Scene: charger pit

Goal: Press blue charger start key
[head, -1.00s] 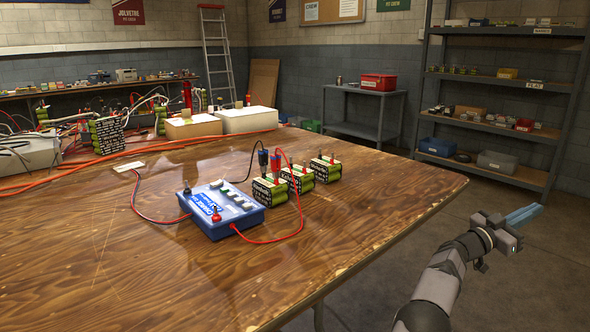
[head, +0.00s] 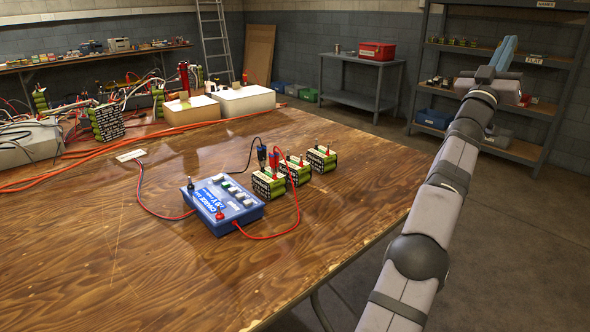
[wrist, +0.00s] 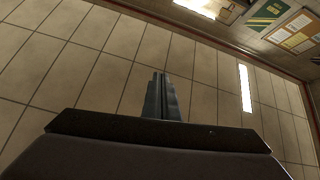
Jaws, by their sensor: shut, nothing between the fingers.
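The blue charger (head: 224,207) sits on the wooden table, with white lettering, a row of pale and green keys along its top, and red and black terminals. Which key is the start key is too small to tell. Red and black leads run from it to the battery packs. My gripper (head: 508,50) is raised at the upper right, in front of the shelf, well apart from the charger, with its blue fingers shut and empty. The fingers (wrist: 160,96) point up at the ceiling in the wrist view, where no charger shows.
Several green-and-black battery packs (head: 296,171) stand right of the charger, two with clips on top. White boxes (head: 243,99), cables and more packs fill the table's far left. The table's near part (head: 130,270) is clear. A shelf (head: 520,100) stands behind my gripper.

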